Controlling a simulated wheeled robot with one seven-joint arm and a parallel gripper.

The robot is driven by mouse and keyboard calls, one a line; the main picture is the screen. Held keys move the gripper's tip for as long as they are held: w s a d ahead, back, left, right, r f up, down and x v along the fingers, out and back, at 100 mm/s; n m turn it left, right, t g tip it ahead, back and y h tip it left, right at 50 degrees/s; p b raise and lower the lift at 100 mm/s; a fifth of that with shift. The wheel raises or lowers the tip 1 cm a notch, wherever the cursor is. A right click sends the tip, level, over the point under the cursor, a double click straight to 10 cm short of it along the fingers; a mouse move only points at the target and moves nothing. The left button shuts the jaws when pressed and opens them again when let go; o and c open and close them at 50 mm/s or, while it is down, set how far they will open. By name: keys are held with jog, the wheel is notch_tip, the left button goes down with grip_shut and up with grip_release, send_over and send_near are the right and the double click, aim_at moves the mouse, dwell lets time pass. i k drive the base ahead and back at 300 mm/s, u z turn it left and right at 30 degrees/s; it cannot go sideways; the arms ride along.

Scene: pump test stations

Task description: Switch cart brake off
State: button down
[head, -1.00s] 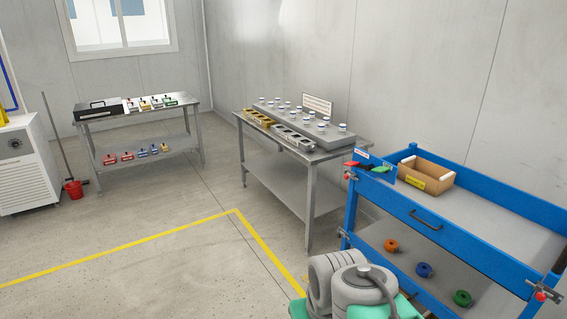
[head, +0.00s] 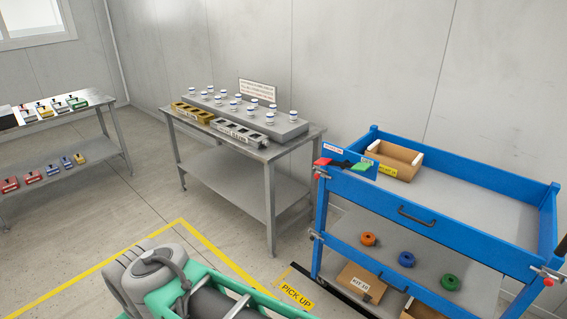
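The blue cart (head: 475,239) stands at the right by the wall. At its left end is a small blue panel (head: 349,173) with a red pad (head: 322,161), a green pad (head: 362,166) and a dark piece between them, which look like the brake switch. A white label with red lettering sits above, too small to read surely. I cannot tell which way the switch is set. My arm shows at the bottom, left of the cart and apart from it; my gripper is out of view.
An open cardboard box (head: 394,158) sits on the cart's top. Its lower shelf holds orange (head: 368,239), blue (head: 406,259) and green (head: 450,282) round parts. A metal table (head: 270,200) stands left of the cart. Floor inside the yellow line (head: 215,248) looks clear.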

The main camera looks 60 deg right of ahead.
aim_at(360, 167)
jog(key=z, duration=0.35)
jog(key=i, duration=1.25)
jog(key=z, duration=0.9)
jog(key=i, duration=0.45)
jog(key=z, duration=0.35)
